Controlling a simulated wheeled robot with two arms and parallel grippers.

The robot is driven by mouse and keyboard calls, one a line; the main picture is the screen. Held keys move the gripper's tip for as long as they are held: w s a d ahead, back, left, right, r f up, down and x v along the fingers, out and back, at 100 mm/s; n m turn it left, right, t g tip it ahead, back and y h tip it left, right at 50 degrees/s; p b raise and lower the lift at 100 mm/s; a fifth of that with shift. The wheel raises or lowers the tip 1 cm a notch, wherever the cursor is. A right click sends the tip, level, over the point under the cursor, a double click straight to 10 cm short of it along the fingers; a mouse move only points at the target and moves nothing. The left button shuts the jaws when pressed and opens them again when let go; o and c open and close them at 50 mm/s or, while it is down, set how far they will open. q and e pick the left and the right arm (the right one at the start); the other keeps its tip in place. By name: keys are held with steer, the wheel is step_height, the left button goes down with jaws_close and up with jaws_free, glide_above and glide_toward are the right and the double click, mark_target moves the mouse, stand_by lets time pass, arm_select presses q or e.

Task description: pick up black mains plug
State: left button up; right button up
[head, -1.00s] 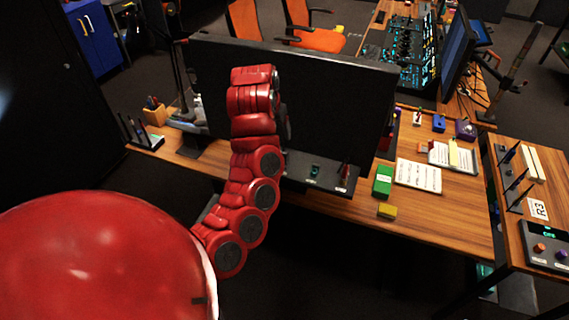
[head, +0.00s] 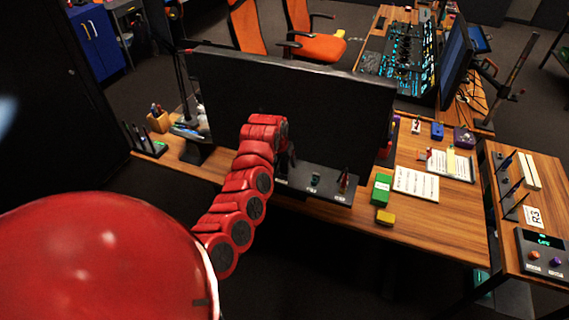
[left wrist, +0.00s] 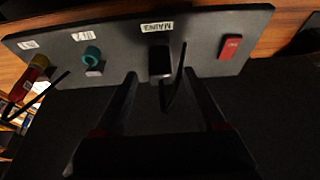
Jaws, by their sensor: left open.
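The black mains plug (left wrist: 160,62) stands on a dark panel (left wrist: 200,28) below a label reading MAINS, in the left wrist view. The panel also shows on the desk in the head view (head: 328,193). My left gripper (left wrist: 160,76) is open, its two dark fingers pointing at the panel, one on each side of the plug's column. The plug appears between or just beyond the fingertips; contact cannot be told. A thin dark rod crosses just right of the plug. In the head view I cannot make out the plug beside my gripper (head: 288,160). My right gripper is not in view.
On the panel, a teal round piece (left wrist: 92,57) is left of the plug and a red switch (left wrist: 230,45) right. A large dark monitor (head: 340,100) stands close behind my left arm. Green (head: 381,188) and yellow (head: 385,217) blocks lie right of the panel.

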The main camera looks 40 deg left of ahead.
arm_select(q)
steer(key=shift+w+a+f, duration=0.15)
steer(key=shift+w+f, duration=0.2)
steer(key=shift+f, duration=0.85)
steer(key=shift+c, duration=0.3)
jaws_close()
